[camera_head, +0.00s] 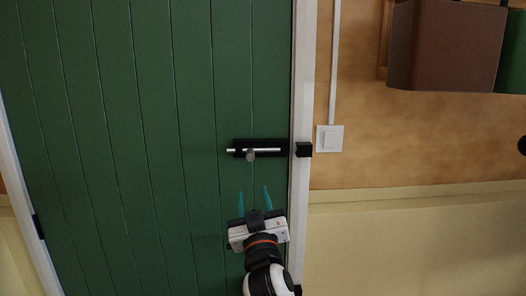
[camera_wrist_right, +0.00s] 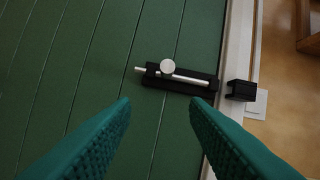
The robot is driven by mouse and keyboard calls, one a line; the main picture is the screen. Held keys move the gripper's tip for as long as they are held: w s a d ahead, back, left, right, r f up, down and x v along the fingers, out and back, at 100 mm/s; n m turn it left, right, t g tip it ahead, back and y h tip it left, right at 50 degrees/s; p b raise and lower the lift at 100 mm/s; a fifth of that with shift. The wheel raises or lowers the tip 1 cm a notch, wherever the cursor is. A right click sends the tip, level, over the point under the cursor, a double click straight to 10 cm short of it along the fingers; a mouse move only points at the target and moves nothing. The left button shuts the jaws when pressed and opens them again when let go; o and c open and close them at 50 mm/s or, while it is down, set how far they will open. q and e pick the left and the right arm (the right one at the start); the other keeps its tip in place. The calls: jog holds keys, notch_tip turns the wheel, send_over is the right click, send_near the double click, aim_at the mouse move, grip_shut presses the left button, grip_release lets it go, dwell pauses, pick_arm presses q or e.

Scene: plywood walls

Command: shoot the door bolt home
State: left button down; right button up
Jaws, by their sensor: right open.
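The door bolt (camera_head: 265,150) is a silver rod on a black plate, fixed to the green plank door (camera_head: 150,120) near its right edge. Its round knob (camera_wrist_right: 167,66) stands out near the left part of the plate, and the rod's left end sticks out past the plate. The black keeper (camera_head: 304,150) sits on the white door frame, with a gap between it and the rod's right end. My right gripper (camera_head: 254,195) is open and empty, below the bolt, its teal fingers pointing up at it. In the right wrist view the fingers lie apart, below the knob. My left gripper is out of view.
A white light switch (camera_head: 330,138) is on the wall right of the keeper. A brown box-like object (camera_head: 440,45) hangs at the upper right. The door's surface around the bolt is clear.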

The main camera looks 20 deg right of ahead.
aim_at(251, 156)
jog(key=shift+h, duration=0.3)
jog(key=p+x, duration=0.1)
jog(key=x, duration=0.3)
jog(key=r+p+x, duration=0.1)
jog(key=x, duration=0.3)
jog(key=s+r+p+x, duration=0.1)
jog(key=x, duration=0.3)
jog(key=shift+w+d+r, duration=0.1)
jog(key=shift+d+r, duration=0.05)
jog(key=shift+r, duration=0.05)
jog(key=shift+c, duration=0.3)
grip_shut()
